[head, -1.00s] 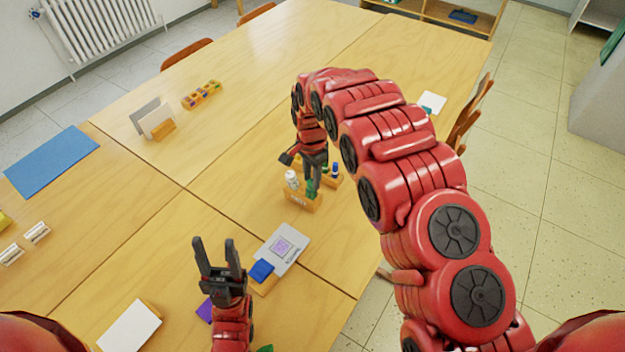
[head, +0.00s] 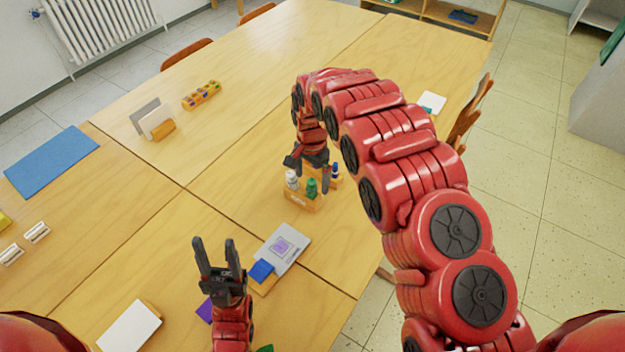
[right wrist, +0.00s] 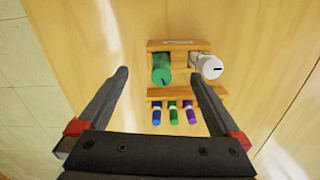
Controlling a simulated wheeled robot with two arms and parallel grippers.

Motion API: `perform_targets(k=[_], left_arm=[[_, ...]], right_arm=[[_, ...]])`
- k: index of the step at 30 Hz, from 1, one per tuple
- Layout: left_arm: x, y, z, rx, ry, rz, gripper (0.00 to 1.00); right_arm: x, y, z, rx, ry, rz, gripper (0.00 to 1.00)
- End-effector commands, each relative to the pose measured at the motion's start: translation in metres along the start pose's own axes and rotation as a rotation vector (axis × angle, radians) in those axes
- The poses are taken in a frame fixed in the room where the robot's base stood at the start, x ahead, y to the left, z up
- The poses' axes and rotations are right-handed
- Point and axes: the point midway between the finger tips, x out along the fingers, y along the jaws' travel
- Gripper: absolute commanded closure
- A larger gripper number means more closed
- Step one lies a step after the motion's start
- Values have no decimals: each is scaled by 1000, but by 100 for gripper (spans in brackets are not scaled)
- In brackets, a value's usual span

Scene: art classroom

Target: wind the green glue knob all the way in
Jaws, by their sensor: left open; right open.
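The green glue knob (head: 311,187) stands in a small wooden holder (head: 301,204), beside a white-topped glue piece (head: 292,181). In the right wrist view the green knob (right wrist: 162,72) has a dark slot mark on its end, and the white one (right wrist: 207,66) is to its right. My right gripper (head: 312,180) is open above the holder. In the right wrist view its fingers (right wrist: 160,80) lie wide apart, with the green knob between them and no contact visible. My left gripper (head: 214,243) is open and empty, low over the table.
Several coloured markers (right wrist: 173,114) stand in a rack close to the glue holder. A card (head: 283,247) with a purple pattern and a blue block (head: 262,270) lie in front. A blue mat (head: 48,162) is far left.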

Motion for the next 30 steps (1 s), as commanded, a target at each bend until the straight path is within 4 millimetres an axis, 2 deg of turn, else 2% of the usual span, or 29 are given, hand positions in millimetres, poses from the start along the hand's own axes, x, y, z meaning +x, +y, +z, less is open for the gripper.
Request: perform_targets(k=[1, 11, 14, 24, 30], left_arm=[[-15, 0, 4, -2, -31, -6, 50], [-15, 0, 4, -2, -33, -6, 50], [-16, 0, 4, -2, -34, -7, 50], [-15, 0, 4, -2, -34, -7, 50], [-15, 0, 4, -2, -34, -7, 50]], right_arm=[[7, 0, 0, 0, 0, 0, 0], [7, 0, 0, 2, 0, 0, 0], [7, 0, 0, 63, 0, 0, 0], [7, 0, 1, 691, -1, 0, 0], [7, 0, 0, 966, 0, 0, 0]])
